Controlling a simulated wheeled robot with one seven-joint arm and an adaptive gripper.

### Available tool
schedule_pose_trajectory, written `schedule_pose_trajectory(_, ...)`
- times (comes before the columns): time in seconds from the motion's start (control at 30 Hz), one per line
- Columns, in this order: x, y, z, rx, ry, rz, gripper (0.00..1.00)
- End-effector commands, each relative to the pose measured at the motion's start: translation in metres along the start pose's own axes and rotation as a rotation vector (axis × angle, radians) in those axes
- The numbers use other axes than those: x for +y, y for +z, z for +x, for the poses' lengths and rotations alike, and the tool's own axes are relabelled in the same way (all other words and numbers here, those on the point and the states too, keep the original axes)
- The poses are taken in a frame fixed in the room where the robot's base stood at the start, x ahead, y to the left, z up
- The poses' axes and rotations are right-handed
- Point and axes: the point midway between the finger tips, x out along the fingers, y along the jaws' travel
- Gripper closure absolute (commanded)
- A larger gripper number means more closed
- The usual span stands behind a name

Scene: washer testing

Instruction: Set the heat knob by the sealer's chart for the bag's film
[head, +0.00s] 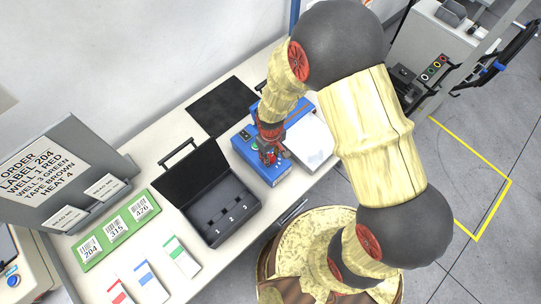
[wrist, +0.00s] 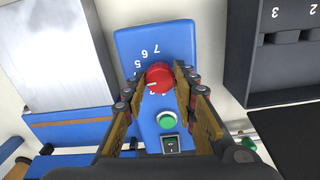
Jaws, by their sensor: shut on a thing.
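The blue sealer (head: 262,168) stands on the bench, with my gripper (head: 268,155) over it. In the wrist view, the red heat knob (wrist: 159,74) sits on the sealer's blue face (wrist: 170,38), between the two fingers of my gripper (wrist: 160,88), which is shut on it. A short white pointer mark on the knob faces lower left. The dial digits 7, 6 and 5 show; lower ones are partly hidden by the knob and fingers. A green button (wrist: 165,121) and a black rocker switch (wrist: 171,145) lie below the knob. I cannot make out a film chart.
An order board (head: 50,165) at left reads label 204, well 1 red, well 3 green, tape brown, heat 4. A black open case (head: 205,195) with numbered wells stands left of the sealer. A white flat piece (head: 311,142) lies to its right. A dark mat (head: 221,105) lies behind.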

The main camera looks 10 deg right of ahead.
Motion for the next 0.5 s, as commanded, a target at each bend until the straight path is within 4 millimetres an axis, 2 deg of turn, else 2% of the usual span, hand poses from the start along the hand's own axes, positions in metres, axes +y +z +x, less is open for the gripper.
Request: schedule_pose_trajectory(0.5, 0.0008, -0.0009, -0.0002, 0.003, 0.0, 0.488, 0.97)
